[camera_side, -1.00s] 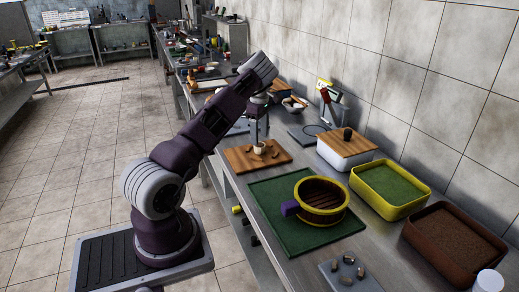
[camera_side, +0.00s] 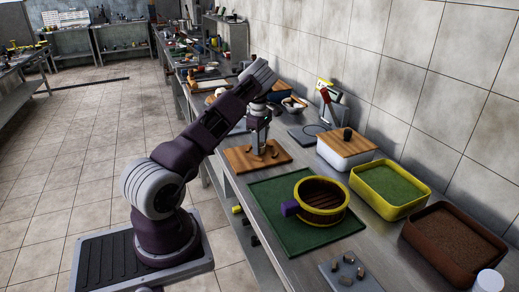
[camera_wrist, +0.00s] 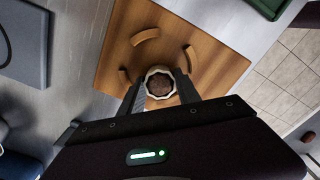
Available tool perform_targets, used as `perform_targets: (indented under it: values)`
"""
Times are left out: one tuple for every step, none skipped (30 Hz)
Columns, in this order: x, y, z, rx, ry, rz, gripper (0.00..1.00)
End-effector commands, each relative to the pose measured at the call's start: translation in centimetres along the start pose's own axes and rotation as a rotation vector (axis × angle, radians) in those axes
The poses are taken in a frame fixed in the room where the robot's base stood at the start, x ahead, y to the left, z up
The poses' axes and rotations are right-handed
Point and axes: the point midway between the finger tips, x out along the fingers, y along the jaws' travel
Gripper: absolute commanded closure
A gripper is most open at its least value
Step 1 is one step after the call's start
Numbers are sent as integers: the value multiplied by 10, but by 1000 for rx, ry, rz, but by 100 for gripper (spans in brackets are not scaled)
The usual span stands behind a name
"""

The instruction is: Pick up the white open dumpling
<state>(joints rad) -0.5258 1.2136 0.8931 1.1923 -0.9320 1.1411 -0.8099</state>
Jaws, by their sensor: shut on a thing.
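The white open dumpling (camera_wrist: 160,82) is a small pale cup with a brown filling. In the wrist view it sits between the two fingers of my gripper (camera_wrist: 160,92), which are shut on its sides. It is over the wooden board (camera_wrist: 210,50); I cannot tell whether it still touches the board. In the side view my gripper (camera_side: 258,148) is down at the wooden board (camera_side: 240,163), and the fingers mostly hide the dumpling there.
Several curved wooden pieces (camera_wrist: 146,36) lie around the dumpling. In the side view, a green mat (camera_side: 265,205) with a yellow-rimmed steamer (camera_side: 345,205) lies nearer the camera. A wooden-lidded white box (camera_side: 343,160), a yellow tray (camera_side: 425,190) and a brown tray (camera_side: 408,232) stand to the right.

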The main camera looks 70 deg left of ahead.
Motion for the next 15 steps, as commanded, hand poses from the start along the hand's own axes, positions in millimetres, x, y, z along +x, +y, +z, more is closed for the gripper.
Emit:
perform_targets:
  values:
    - [0, 0, 0, 0, 0, 0, 100]
    - [0, 0, 0, 0, 0, 0, 100]
    - [-1, 0, 0, 0, 0, 1, 100]
    - [-1, 0, 0, 0, 0, 1, 100]
    - [-2, 0, 0, 0, 0, 1, 100]
    - [-3, 0, 0, 0, 0, 1, 100]
    - [-4, 0, 0, 0, 0, 1, 100]
    - [-5, 0, 0, 0, 0, 1, 100]
    - [-7, 0, 0, 0, 0, 1, 100]
    - [-8, 0, 0, 0, 0, 1, 100]
    - [-9, 0, 0, -1, -1, 1, 100]
    - [-11, 0, 0, -1, 0, 2, 100]
    - [-12, 0, 0, -1, 0, 1, 100]
    - [-13, 0, 0, -1, 0, 1, 100]
    - [-15, 0, 0, 0, 0, 1, 100]
